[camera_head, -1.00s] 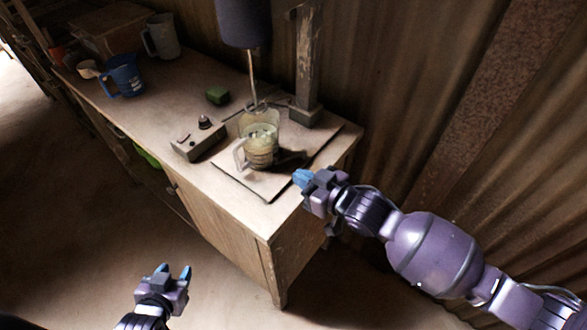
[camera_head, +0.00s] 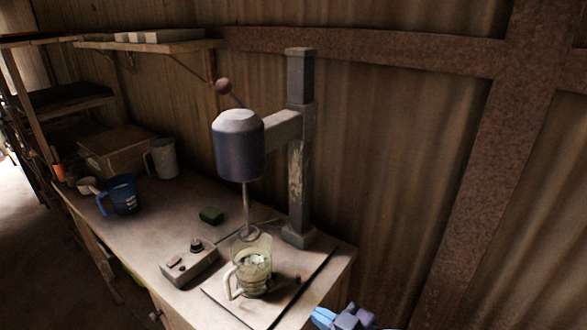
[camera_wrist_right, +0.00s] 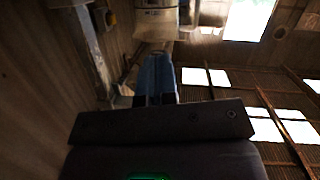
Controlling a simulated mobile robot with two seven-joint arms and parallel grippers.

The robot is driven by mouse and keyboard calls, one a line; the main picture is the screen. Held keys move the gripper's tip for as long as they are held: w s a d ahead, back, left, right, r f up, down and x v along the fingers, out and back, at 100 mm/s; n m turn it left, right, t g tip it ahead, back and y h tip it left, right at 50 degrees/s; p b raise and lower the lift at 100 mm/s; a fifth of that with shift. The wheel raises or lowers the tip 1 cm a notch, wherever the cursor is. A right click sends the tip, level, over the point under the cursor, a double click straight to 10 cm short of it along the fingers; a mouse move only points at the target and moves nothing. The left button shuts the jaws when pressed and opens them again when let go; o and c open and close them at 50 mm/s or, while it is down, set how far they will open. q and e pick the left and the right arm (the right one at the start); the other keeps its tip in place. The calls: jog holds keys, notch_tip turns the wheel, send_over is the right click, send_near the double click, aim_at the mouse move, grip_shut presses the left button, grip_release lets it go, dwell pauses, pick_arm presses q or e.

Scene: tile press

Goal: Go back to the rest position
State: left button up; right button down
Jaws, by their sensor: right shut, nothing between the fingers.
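My right gripper (camera_head: 325,316) shows at the bottom edge of the head view, just off the front right corner of the workbench (camera_head: 130,225). Only its blue fingertips and part of its body are in the picture. In the right wrist view its blue fingers (camera_wrist_right: 155,75) are together with nothing between them. My left gripper is out of the head view. A clear jug (camera_head: 262,250) with pale contents stands on a board (camera_head: 222,297) on the bench, apart from the right gripper.
A stand mixer (camera_head: 238,145) on a post (camera_head: 300,185) rises beside the jug. A control box (camera_head: 189,263), green block (camera_head: 211,215), blue jug (camera_head: 122,195) and grey jug (camera_head: 162,157) sit on the bench. A corrugated wall (camera_head: 400,170) stands behind.

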jog(key=d+f+m+t+h, duration=0.2)
jog(key=d+f+m+h, duration=0.15)
jog(key=d, duration=0.35)
jog(key=d+f+m+t+h, duration=0.1)
jog(key=d+f+m+h, duration=0.1)
jog(key=d+h, duration=0.35)
jog(key=s+d+f+m+g+h, duration=0.1)
jog(key=s+d+f+m, duration=0.1)
jog(key=s+d+f, duration=0.2)
jog(key=s+d+f+m+g+h, duration=0.1)
jog(key=s+d+f+m, duration=0.1)
jog(key=s+d+f, duration=0.3)
jog(key=s+f, duration=0.1)
jog(key=s, duration=0.3)
jog(key=shift+s+d+m, duration=0.25)
jog(key=shift+s+m, duration=0.1)
jog(key=shift+s, duration=0.05)
dwell(1.3)
